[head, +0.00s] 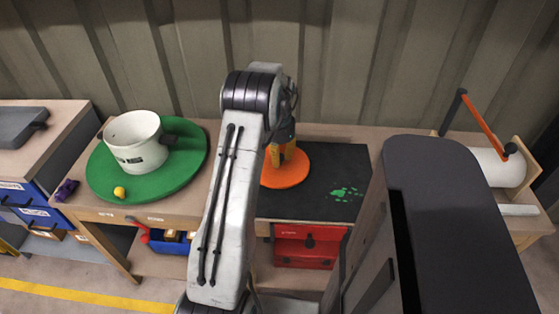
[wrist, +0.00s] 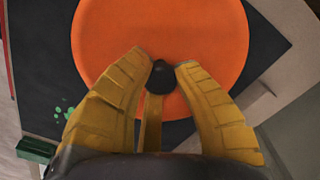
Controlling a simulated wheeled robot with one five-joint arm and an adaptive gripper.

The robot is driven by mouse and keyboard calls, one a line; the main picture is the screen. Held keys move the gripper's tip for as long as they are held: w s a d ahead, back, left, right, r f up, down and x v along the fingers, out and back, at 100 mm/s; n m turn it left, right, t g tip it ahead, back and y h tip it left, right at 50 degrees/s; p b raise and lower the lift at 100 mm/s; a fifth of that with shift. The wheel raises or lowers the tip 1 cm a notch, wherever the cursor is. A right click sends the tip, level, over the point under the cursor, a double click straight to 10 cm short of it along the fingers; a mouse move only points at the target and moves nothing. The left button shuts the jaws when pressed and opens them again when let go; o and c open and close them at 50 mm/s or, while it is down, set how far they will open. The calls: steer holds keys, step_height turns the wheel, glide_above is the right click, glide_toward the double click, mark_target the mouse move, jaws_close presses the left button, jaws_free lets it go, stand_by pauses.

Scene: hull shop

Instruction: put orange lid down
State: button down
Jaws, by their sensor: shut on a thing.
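The orange lid (head: 286,170) is a flat round disc over the dark mat (head: 340,170) on the bench. In the wrist view the orange lid (wrist: 160,35) fills the upper middle, with a black knob (wrist: 161,77) near its lower part. My gripper (head: 283,148) has yellow fingers, and in the wrist view my gripper (wrist: 163,70) is shut on the knob. I cannot tell whether the lid touches the mat or hangs just above it. My arm hides part of the lid's left side in the head view.
A white pot (head: 136,142) and a small yellow ball (head: 119,192) are on a green round board (head: 190,165) at left. A purple object (head: 66,190) lies by the left edge. The mat's right part, with green marks, is clear.

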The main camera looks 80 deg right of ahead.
mark_target(280, 156)
steer(key=shift+f, duration=0.9)
steer(key=shift+f, duration=0.1)
steer(key=c, duration=1.1)
jaws_free()
step_height(280, 156, up, 12)
steer(key=shift+r+p, duration=0.1)
steer(key=shift+p, duration=0.6)
